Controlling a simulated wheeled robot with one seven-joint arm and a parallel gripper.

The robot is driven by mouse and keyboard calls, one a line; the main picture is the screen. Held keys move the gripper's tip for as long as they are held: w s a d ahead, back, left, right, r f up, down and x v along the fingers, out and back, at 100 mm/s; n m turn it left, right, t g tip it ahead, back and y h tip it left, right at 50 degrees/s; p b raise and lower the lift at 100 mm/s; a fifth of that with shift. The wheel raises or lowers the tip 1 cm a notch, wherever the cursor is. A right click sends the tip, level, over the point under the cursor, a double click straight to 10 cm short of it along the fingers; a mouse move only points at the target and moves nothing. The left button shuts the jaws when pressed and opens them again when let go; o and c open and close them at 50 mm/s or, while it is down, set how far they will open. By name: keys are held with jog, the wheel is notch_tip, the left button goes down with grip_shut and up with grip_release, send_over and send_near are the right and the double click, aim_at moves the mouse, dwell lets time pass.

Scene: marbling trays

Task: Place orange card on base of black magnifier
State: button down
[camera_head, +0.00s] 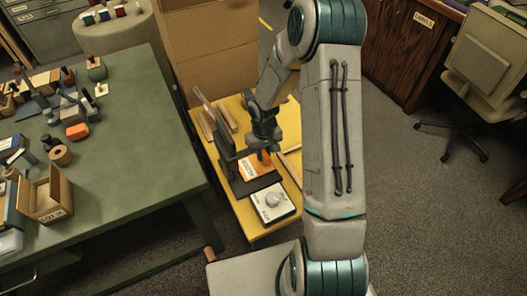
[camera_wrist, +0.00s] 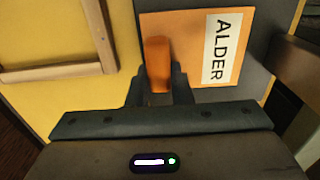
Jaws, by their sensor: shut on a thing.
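The orange card (camera_head: 254,168) has a white label reading ALDER, clear in the wrist view (camera_wrist: 191,32), and an upright orange grip. My gripper (camera_head: 264,150) is shut on this grip, with the fingertips around it in the wrist view (camera_wrist: 158,88). The black magnifier has an upright dark part (camera_head: 224,152) and a flat dark base (camera_head: 250,187). The card lies flat on or just above this base; I cannot tell whether they touch. In the wrist view the dark base (camera_wrist: 262,35) shows beside the card. My fingers hide part of the card.
A white labelled card with a grey knob (camera_head: 273,200) lies in front of the base on the yellow table (camera_head: 235,222). A wooden frame (camera_wrist: 55,72) lies beside the card. Cardboard boxes (camera_head: 215,50) stand behind. The green table (camera_head: 130,190) at left is crowded.

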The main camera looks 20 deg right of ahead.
jog(key=shift+f, duration=0.15)
jog(key=c, duration=1.3)
grip_release()
notch_tip(320, 180, up, 13)
jog(key=s+r+m+t, duration=0.1)
jog(key=s+r, duration=0.6)
jog(key=s, duration=0.3)
jog(key=s+a+r+m+t, duration=0.1)
jog(key=s+r+t, duration=0.1)
jog(key=s+r, duration=0.6)
jog(key=shift+s+a, duration=0.25)
jog(key=shift+s, duration=1)
